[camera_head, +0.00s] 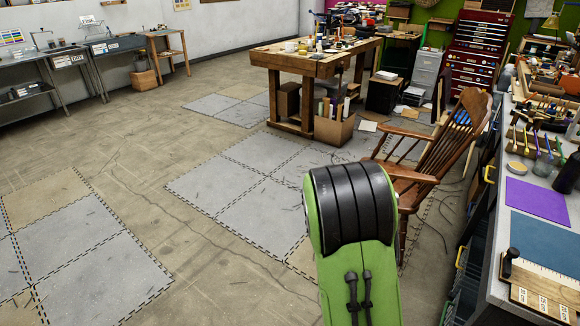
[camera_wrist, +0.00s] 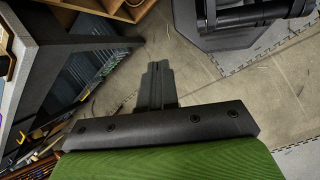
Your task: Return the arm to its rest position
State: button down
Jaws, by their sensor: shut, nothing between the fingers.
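My arm (camera_head: 352,235), green with a black ribbed joint, rises into the lower middle of the head view. My gripper is hidden there. In the wrist view my gripper (camera_wrist: 156,72) is shut and empty, its dark fingers together beyond a black bar and a green housing. It points over bare concrete floor and touches nothing that I can see.
A cluttered workbench (camera_head: 548,222) runs along the right. A wooden chair (camera_head: 412,178) stands just beyond my arm. A wooden worktable (camera_head: 285,58) stands farther back. Open floor (camera_head: 120,165) with grey mats lies to the left. The wrist view shows a bench edge (camera_wrist: 75,45) at left.

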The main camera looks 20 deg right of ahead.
jog(key=s+a+r+t+y+p, duration=0.1)
jog(key=s+a+r+t+p, duration=0.1)
jog(key=a+r+t, duration=0.3)
jog(key=s+a+r+t+y+p, duration=0.1)
jog(key=a+r+t, duration=0.4)
jog(key=a+r, duration=0.6)
notch_tip(320, 180, up, 8)
jog(key=shift+s+f+y+p, duration=0.25)
jog(key=shift+s+p, duration=0.45)
jog(key=shift+s, duration=0.45)
